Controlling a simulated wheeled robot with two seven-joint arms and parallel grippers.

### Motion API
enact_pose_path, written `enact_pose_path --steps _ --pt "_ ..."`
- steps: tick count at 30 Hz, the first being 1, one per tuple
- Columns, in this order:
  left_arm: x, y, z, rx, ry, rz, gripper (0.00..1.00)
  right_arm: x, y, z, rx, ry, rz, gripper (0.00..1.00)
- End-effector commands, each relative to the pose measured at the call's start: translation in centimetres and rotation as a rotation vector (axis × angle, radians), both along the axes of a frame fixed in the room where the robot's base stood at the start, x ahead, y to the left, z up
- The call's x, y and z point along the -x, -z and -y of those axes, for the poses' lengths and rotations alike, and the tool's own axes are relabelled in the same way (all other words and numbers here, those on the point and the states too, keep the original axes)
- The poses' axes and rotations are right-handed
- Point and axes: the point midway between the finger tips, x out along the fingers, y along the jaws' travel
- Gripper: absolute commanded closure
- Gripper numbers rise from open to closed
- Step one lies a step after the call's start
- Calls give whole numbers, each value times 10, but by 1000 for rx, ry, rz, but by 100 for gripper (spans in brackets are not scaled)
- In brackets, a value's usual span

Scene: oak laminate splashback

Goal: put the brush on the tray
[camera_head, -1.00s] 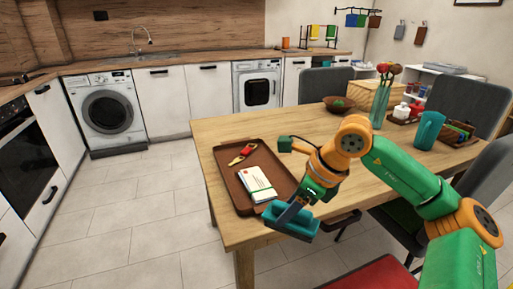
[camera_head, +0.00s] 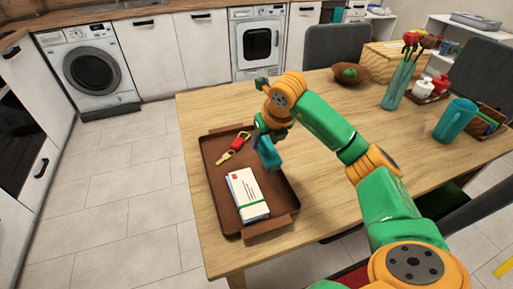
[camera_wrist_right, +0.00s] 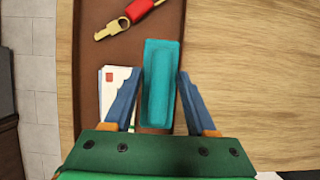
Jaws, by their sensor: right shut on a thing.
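The brush shows as a teal block (camera_head: 268,153). My right gripper (camera_head: 268,138) is shut on it, and the brush also shows between the blue fingers in the right wrist view (camera_wrist_right: 160,82). The brown tray (camera_head: 222,210) lies on the near left part of the table. In the head view the brush overlaps the tray's right side; in the wrist view it is over the tray's bare floor, beside the envelopes. I cannot tell whether it touches the tray. My left gripper is not in view.
A stack of envelopes (camera_head: 246,194) and keys with a red fob (camera_head: 237,144) lie on the tray. The wooden table (camera_head: 330,190) is clear to the right of it. A bowl (camera_head: 350,73), a glass vase (camera_head: 397,85) and a teal mug (camera_head: 455,120) stand farther off.

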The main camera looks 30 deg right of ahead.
Motion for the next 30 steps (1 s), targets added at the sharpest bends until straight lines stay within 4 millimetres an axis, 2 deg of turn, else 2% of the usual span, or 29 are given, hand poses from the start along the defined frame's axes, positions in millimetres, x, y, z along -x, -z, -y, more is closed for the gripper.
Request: enact_pose_path --steps 6,11,20,21,24,30 --pt "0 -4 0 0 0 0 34 -23 30 -10 -1 0 -1 95" --pt "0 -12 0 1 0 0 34 -23 58 -9 1 1 -2 95" --pt "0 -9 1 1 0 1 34 -24 64 -9 1 0 3 95" --pt "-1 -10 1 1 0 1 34 -24 63 -9 0 0 2 35" --pt "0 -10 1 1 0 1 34 -24 63 -9 0 0 2 13" --pt "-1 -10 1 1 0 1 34 -24 63 -9 0 0 2 13"
